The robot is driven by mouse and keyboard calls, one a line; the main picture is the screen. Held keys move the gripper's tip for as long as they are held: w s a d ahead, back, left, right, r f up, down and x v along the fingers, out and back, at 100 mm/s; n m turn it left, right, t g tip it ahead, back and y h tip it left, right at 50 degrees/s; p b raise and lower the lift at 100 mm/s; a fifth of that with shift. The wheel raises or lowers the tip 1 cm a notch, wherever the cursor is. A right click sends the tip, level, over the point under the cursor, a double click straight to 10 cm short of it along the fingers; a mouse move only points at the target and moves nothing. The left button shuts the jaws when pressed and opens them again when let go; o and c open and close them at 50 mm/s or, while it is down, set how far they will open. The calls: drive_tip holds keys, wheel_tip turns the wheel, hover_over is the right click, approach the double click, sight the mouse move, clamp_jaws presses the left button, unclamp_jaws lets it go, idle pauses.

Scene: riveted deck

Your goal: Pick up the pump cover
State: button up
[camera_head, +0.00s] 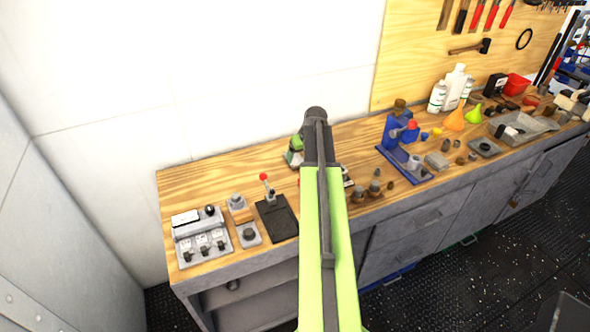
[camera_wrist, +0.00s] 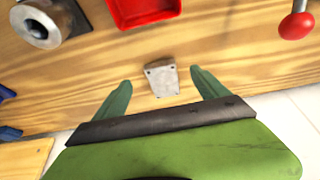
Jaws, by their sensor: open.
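A small grey metal plate with corner holes, which looks like the pump cover (camera_wrist: 161,80), lies on the wooden bench top in the wrist view. My gripper (camera_wrist: 162,76) is open, with its two green fingers spread to the left and right of the plate in the picture. There is a gap on both sides, and nothing is held. I cannot tell how high the fingers are above the bench. In the head view my green arm reaches over the bench, and I cannot make out the plate there.
In the wrist view a red tray (camera_wrist: 145,10), a grey bored part (camera_wrist: 42,27) and a red-knobbed lever (camera_wrist: 295,24) lie around the plate. The head view shows a control box (camera_head: 200,235) at left, and a blue press (camera_head: 398,135) and several small parts at right.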

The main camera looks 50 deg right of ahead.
sight(299, 164)
drive_tip(key=shift+w+d+f, duration=0.1)
drive_tip(key=shift+w+f, duration=0.1)
drive_tip(key=shift+f, duration=0.45)
drive_tip(key=shift+r, duration=0.1)
drive_tip(key=b+x, duration=0.5)
clamp_jaws()
drive_tip(key=shift+r+p, duration=0.1)
drive_tip(key=shift+p, duration=0.2)
